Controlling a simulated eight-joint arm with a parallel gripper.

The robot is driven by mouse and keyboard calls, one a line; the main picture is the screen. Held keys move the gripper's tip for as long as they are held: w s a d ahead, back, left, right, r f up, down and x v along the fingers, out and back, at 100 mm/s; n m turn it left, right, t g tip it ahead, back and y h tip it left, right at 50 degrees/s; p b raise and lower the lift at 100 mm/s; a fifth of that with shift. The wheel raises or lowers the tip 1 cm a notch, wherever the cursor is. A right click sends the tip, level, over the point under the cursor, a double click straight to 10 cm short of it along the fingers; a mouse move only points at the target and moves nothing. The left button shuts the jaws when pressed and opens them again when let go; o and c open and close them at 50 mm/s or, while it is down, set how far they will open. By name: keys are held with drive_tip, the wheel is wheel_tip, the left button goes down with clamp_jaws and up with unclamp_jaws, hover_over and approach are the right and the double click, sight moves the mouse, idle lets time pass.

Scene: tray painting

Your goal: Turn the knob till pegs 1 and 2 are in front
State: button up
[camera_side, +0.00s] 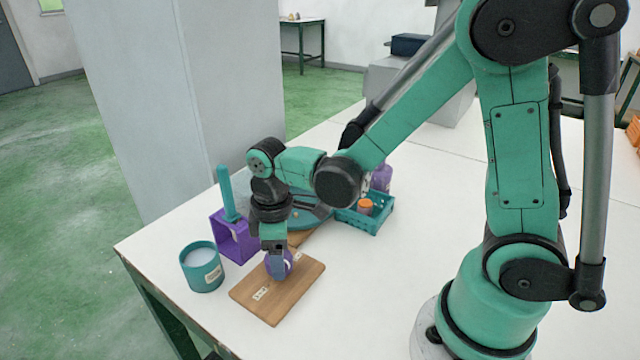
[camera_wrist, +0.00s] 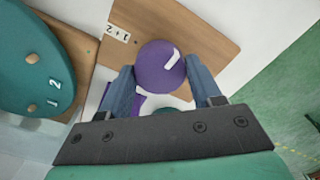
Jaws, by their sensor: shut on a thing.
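The purple knob (camera_wrist: 155,72) stands on a wooden board (camera_wrist: 205,30), and my gripper (camera_wrist: 160,64) is shut on it, one finger on each side. In the side view my gripper (camera_side: 273,250) reaches down onto the knob (camera_side: 287,264). A white pointer mark on the knob's top aims up and right in the wrist view. A label reading "1+2" (camera_wrist: 118,33) lies on the board to the knob's left. A teal disc (camera_wrist: 20,85) carries wooden pegs (camera_wrist: 32,57) beside painted numbers 1 and 2. In the side view the disc (camera_side: 313,222) is partly hidden by my wrist.
A teal cup (camera_side: 202,268) with pale contents stands left of the board. A purple holder (camera_side: 235,238) with an upright teal handle (camera_side: 227,193) is behind it. A teal crate (camera_side: 372,220) with an orange-topped jar (camera_side: 365,206) sits behind right. The table right of the board is clear.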

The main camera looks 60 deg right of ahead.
drive_tip(key=n, duration=0.5)
drive_tip(key=shift+n, duration=0.3)
drive_tip(key=n, duration=0.4)
drive_tip(key=shift+n, duration=0.3)
drive_tip(key=n, duration=0.8)
drive_tip(key=shift+n, duration=0.3)
drive_tip(key=o, duration=1.3)
drive_tip(key=shift+r, duration=0.1)
